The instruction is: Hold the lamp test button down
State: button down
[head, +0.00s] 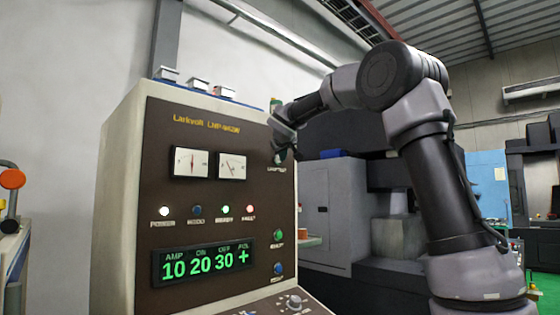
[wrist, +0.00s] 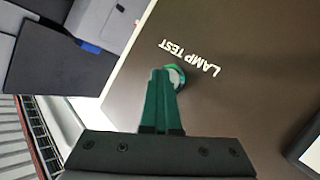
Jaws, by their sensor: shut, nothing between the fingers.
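The lamp test button (wrist: 177,76) is a small round button with a pale cap and green edge, beside the printed words LAMP TEST on the brown panel (wrist: 230,110). My gripper (wrist: 160,72) has its green fingers shut together, with nothing between them. In the wrist view the fingertips overlap the button's edge. I cannot tell whether they touch it or press it in. In the head view my gripper (head: 283,157) is at the upper right of the panel, and it hides the button.
The cabinet's front (head: 210,145) carries two dials (head: 191,163), a row of lamps (head: 197,210), a green-lit display (head: 205,262) and two more buttons at the right (head: 277,234). Small boxes (head: 196,82) stand on top. A grey machine (head: 330,200) stands behind at the right.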

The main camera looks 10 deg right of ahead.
jog(key=shift+s+d, duration=0.5)
jog(key=shift+s, duration=0.15)
jog(key=shift+s+d, duration=0.75)
jog(key=shift+s, duration=0.3)
jog(key=shift+s+d, duration=0.7)
jog(key=shift+s, duration=0.3)
jog(key=s+d+f+m+g, duration=0.25)
jog(key=s+f, duration=0.35)
jog(key=s, duration=0.3)
jog(key=s+d+f+m+g+y, duration=0.1)
jog(key=s+d+f+m, duration=0.15)
jog(key=s+f, duration=0.45)
jog(key=s+d+f+m+g, duration=0.1)
jog(key=s+d+f+g, duration=0.2)
jog(key=s, duration=0.8)
jog(key=s+a+f+m+y, duration=0.2)
jog(key=s+f+y, duration=0.1)
jog(key=s+f, duration=0.6)
jog(key=shift+s+a+f+g, duration=0.35)
jog(key=shift+s+g, duration=0.1)
jog(key=shift+s, duration=0.55)
